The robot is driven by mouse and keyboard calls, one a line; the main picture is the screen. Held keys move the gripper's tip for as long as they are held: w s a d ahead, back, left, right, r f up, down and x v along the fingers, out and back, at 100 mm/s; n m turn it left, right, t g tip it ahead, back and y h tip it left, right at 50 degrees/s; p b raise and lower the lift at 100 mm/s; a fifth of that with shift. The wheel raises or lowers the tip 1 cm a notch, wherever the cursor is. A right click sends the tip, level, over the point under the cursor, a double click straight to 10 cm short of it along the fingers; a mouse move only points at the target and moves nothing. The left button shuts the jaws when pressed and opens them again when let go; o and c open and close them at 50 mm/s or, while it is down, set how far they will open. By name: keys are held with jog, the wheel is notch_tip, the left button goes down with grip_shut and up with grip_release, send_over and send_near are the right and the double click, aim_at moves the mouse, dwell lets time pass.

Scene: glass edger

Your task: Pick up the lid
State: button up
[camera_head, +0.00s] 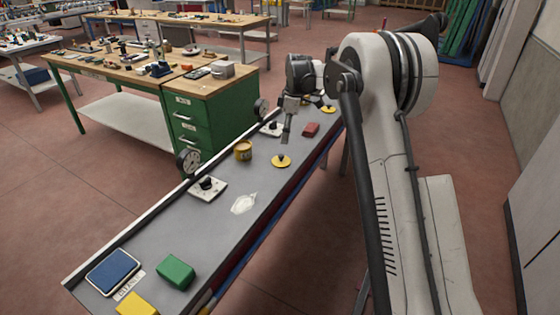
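A round yellow lid (281,162) with a black knob lies flat on the long grey bench, near its right edge. A second, similar yellow disc with a dark knob (328,109) lies farther back on the bench, partly behind my arm. My gripper (285,140) points down over the bench, above and just beyond the nearer lid in the picture. It looks apart from that lid. Its fingers are small and seen edge-on, so I cannot tell whether they are open. A yellow pot (243,151) stands left of the nearer lid.
A green drawer workbench (212,112) stands behind.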

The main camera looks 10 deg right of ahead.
aim_at(282, 155)
jog(key=f, duration=0.4)
jog(key=a+f, duration=0.1)
jog(key=f, duration=0.1)
jog(key=shift+w, duration=0.15)
jog(key=shift+a+f+p, duration=0.2)
jog(key=shift+f, duration=1.2)
jog(key=shift+a+f+p, duration=0.15)
jog(key=shift+f, duration=1.2)
jog(key=c, duration=1.1)
jog(key=shift+o, duration=0.2)
jog(key=shift+r, duration=0.1)
